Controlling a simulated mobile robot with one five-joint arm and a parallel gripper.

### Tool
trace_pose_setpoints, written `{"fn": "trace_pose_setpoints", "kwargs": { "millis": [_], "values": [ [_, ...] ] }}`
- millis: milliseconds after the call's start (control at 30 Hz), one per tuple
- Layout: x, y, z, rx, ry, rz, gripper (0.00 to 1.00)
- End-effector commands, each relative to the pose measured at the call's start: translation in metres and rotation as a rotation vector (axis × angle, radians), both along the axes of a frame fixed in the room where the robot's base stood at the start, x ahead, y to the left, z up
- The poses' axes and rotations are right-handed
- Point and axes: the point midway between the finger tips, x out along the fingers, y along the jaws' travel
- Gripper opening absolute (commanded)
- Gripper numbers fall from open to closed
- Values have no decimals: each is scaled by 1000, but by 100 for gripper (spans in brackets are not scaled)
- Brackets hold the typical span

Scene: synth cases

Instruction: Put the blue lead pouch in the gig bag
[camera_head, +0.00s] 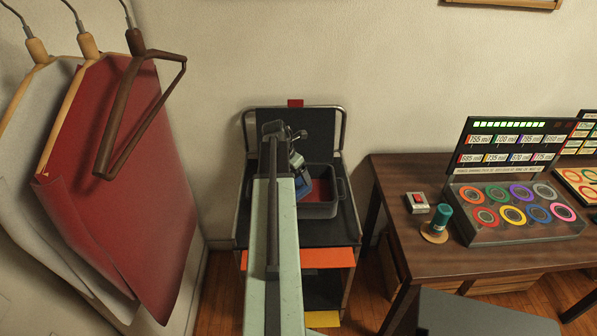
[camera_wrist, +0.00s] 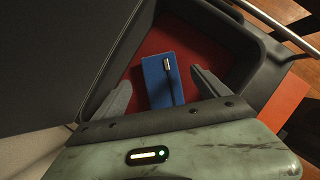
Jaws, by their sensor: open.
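The blue lead pouch (camera_wrist: 154,80) is a flat blue rectangle with a black lead and silver plug tip on its face. In the wrist view it lies over the red floor inside a dark grey open-topped container, which I take as the gig bag (camera_head: 318,211); its wall (camera_wrist: 232,32) also shows in the wrist view. A bit of the pouch shows in the head view (camera_head: 304,187). My gripper (camera_wrist: 160,79) is open, one finger on each side of the pouch with gaps between. I cannot tell whether the pouch touches the floor.
The container stands on a dark cart (camera_head: 248,212) with a metal rail and an orange strip (camera_head: 327,258). A wooden desk (camera_head: 400,230) with a panel of coloured rings (camera_head: 515,215) stands to the right. Hangers with red cloth (camera_head: 120,190) hang at the left.

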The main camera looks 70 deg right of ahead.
Motion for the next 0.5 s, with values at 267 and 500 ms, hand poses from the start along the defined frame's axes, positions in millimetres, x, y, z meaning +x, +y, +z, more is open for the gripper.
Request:
{"fn": "trace_pose_setpoints", "kwargs": {
  "millis": [267,500],
  "values": [
    [10,24,72,1,2,1,85],
    [16,36,100,0,1,0,85]
  ]
}}
